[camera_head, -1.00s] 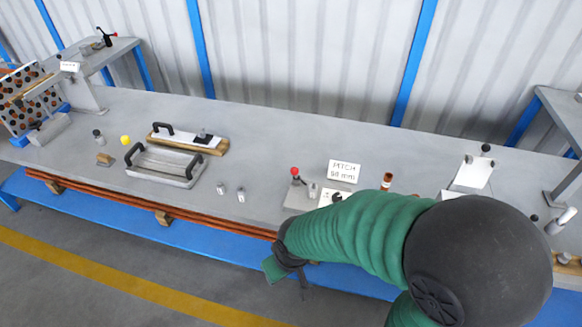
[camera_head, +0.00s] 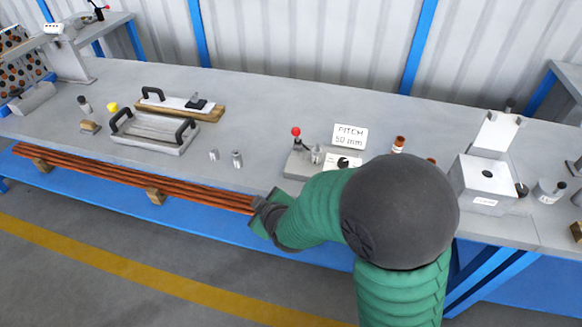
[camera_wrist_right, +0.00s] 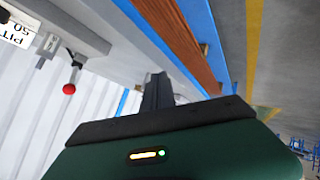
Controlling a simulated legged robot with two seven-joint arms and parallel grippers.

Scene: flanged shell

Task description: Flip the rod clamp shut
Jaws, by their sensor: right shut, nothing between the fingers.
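A small clamp fixture (camera_head: 299,167) with a grey base stands near the bench's front edge, beside the "PITCH 50 mm" sign (camera_head: 349,136). Its lever with a red ball (camera_head: 296,132) stands upright. The red ball also shows in the right wrist view (camera_wrist_right: 69,89), upper left, clear of the fingers. My right gripper (camera_head: 262,212) is shut and empty at the bench's front edge, left of and nearer than the fixture; its fingers show in the wrist view (camera_wrist_right: 157,92). My left gripper is not in view.
Long copper-coloured rods (camera_head: 130,182) lie along the bench front, close to my right gripper. A tray with black handles (camera_head: 155,135) and two small metal cylinders stand to the left. A white box (camera_head: 484,180) stands to the right. Open bench lies behind the fixture.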

